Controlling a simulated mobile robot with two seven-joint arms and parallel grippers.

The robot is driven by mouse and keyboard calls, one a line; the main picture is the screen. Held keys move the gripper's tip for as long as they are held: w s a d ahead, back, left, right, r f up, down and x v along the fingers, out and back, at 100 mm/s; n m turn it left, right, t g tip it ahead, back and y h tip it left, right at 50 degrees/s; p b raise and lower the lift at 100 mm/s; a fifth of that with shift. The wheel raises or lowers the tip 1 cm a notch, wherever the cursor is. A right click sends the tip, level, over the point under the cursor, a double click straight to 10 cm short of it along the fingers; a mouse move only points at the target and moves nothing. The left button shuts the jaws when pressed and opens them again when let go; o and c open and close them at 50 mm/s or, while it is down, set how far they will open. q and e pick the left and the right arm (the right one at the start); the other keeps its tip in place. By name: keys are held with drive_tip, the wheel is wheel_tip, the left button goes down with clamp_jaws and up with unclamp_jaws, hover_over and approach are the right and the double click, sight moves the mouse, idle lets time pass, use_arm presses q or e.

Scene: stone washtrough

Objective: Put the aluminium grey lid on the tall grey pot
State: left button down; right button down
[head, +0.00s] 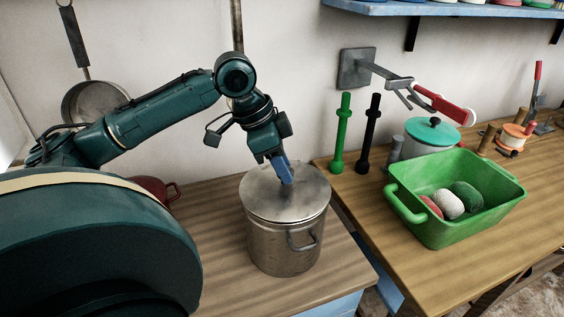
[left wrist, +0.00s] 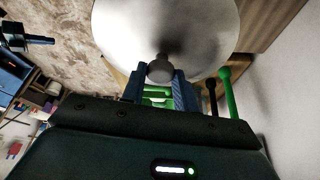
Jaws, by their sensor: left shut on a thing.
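The aluminium grey lid (head: 262,202) lies level over the mouth of the tall grey pot (head: 272,248), which stands upright on the wooden counter. The lid looks centred and at the rim; I cannot tell whether a small gap is left under it. My left gripper (head: 287,181) reaches down from above and is shut on the lid's knob. In the left wrist view the knob (left wrist: 160,69) sits between the blue fingers, with the lid (left wrist: 190,22) spread beyond them. The pot's mouth is hidden by the lid. My right gripper is not seen.
A dark red pot (head: 158,188) stands behind my left arm. To the right are a green bottle-like post (head: 341,135), a black one (head: 371,135), a white pot with a teal lid (head: 431,134) and a green tub (head: 440,228) holding balls. The counter before the pot is clear.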

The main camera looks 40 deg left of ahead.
use_arm(q)
drive_tip(key=shift+f, duration=0.2)
idle(0.5)
drive_tip(key=c, duration=0.5)
unclamp_jaws()
idle(0.4)
